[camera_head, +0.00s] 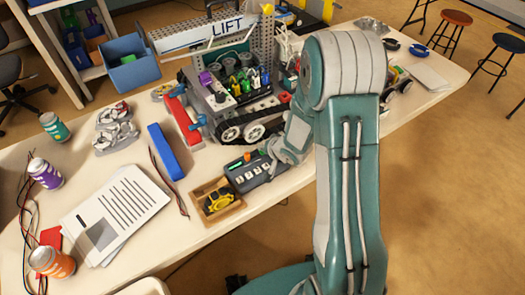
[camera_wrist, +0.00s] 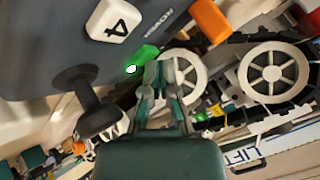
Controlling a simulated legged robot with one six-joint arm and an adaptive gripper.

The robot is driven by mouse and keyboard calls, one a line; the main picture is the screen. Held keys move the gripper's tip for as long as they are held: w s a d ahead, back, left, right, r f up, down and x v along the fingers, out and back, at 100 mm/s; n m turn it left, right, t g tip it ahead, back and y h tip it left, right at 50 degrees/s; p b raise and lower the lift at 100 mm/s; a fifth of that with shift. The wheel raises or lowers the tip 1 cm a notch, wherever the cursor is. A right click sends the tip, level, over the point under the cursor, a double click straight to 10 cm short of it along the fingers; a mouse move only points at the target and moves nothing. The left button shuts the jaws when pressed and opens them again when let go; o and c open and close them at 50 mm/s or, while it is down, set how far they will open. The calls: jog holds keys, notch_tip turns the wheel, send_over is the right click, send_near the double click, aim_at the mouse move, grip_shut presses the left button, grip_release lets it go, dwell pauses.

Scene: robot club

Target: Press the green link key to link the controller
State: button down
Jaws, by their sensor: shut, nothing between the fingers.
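The dark grey controller (camera_head: 250,178) lies on the table near its front edge, with a row of white keys. It fills the upper left of the wrist view (camera_wrist: 55,35). In the head view my gripper (camera_head: 272,155) is over the controller's right end.
A black stick (camera_wrist: 95,105) stands up from the controller. A tracked robot (camera_head: 235,95) with a LIFT sign stands just behind the controller.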

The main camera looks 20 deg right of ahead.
jog(key=shift+r, duration=0.55)
jog(key=shift+r, duration=2.5)
